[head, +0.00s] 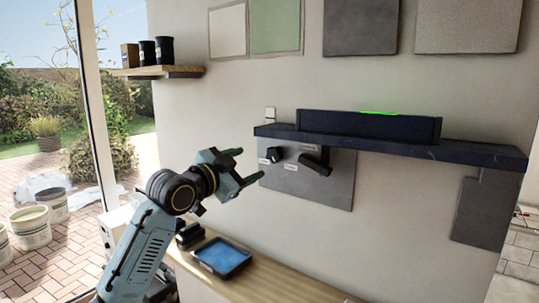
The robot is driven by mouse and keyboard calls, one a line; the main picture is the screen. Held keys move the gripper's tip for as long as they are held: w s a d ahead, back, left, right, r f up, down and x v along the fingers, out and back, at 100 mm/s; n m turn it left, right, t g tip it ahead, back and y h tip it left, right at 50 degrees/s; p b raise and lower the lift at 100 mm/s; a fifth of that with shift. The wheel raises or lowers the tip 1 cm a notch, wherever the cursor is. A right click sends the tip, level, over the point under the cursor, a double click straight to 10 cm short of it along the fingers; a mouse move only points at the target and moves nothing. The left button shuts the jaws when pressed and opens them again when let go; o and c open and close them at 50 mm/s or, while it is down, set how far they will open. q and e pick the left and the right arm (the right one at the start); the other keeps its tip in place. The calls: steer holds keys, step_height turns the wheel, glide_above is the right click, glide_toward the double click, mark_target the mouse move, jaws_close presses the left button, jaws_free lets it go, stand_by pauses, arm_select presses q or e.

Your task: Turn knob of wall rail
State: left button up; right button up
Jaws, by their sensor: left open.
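The wall rail (472,154) is a dark shelf-like bar on the wall. A long black box (345,126) with a bright green strip stands on it. Below the rail is a grey plate (325,186) with a small dark knob (275,155) at its left and a larger dark lever-like knob (317,161) to the right. Small white labels sit near them; their text is too small to read. My left gripper (250,166) is open and empty, left of and slightly below the small knob, with its fingers pointing right toward the plate. My right gripper does not show.
A wooden counter (272,284) below holds a blue-topped tray (222,257) and dark items. A small wooden shelf (158,72) with black canisters is at upper left. Sample panels hang above the rail. A glass opening with buckets (31,229) outside is at left.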

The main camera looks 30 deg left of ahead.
mark_target(272, 155)
arm_select(q)
steer(key=w, duration=0.3)
steer(key=w+p, duration=0.1)
steer(key=w, duration=0.2)
steer(key=w+d, duration=0.1)
steer(key=w, duration=0.3)
steer(key=shift+p, duration=0.4)
steer(key=shift+s+a, duration=0.1)
steer(key=shift+c, duration=0.2)
steer(key=c, duration=0.9)
